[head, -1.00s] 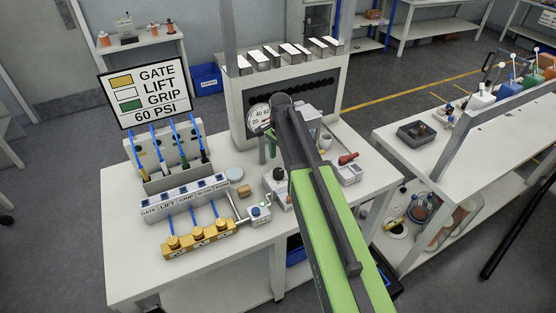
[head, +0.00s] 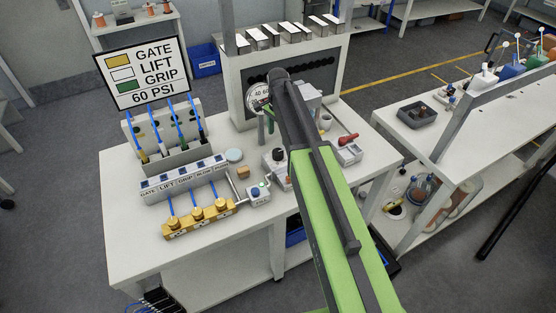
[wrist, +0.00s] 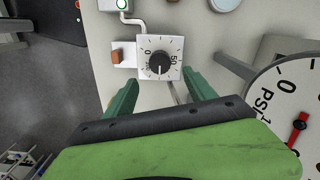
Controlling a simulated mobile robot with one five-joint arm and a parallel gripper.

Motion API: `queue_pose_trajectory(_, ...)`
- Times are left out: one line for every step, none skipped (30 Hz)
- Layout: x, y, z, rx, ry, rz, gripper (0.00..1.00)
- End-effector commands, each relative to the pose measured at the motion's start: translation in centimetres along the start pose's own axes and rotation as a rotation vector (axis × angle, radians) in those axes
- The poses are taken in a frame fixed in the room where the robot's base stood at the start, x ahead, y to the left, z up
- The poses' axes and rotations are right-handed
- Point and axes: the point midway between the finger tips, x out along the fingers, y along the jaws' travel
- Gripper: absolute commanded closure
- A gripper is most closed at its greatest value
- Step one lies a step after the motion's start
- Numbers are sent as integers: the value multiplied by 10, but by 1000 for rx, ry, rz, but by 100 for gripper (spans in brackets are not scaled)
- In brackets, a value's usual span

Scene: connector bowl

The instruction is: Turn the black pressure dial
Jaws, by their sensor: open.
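The black pressure dial (wrist: 160,63) is a round knob on a white square plate marked with 0 and 50. It sits near the middle of the wrist view and also shows in the head view (head: 277,154), just left of my arm. My gripper (wrist: 162,82) is open and empty. Its two green fingers point toward the dial plate, one on each side of its lower part in the picture. I cannot tell how far above the dial they are. The pressure gauge (wrist: 284,108) has a white face and red needle, and part of it is cut off.
The 60 PSI sign (head: 141,75) stands at the back left of the bench (head: 130,235). A labelled GATE, LIFT, GRIP block (head: 184,180) and gold fittings (head: 198,218) lie left of the dial. A brown block (wrist: 123,53) is close beside the dial plate.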

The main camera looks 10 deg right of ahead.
Motion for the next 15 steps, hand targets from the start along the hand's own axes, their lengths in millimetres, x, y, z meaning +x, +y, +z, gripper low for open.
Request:
queue_pose_trajectory(22, 0, 0, 0, 0, 0, 36)
queue_pose_trajectory(29, 0, 0, 0, 0, 0, 36)
queue_pose_trajectory(37, 0, 0, 0, 0, 0, 36)
queue_pose_trajectory(43, 0, 0, 0, 0, 0, 36)
queue_pose_trajectory(49, 0, 0, 0, 0, 0, 36)
queue_pose_trajectory(57, 0, 0, 0, 0, 0, 36)
queue_pose_trajectory(63, 0, 0, 0, 0, 0, 36)
queue_pose_trajectory(69, 0, 0, 0, 0, 0, 36)
queue_pose_trajectory(78, 0, 0, 0, 0, 0, 36)
queue_pose_trajectory(83, 0, 0, 0, 0, 0, 36)
queue_pose_trajectory(88, 0, 0, 0, 0, 0, 36)
queue_pose_trajectory(94, 0, 0, 0, 0, 0, 36)
queue_pose_trajectory(98, 0, 0, 0, 0, 0, 36)
queue_pose_trajectory(101, 0, 0, 0, 0, 0, 36)
queue_pose_trajectory(103, 0, 0, 0, 0, 0, 36)
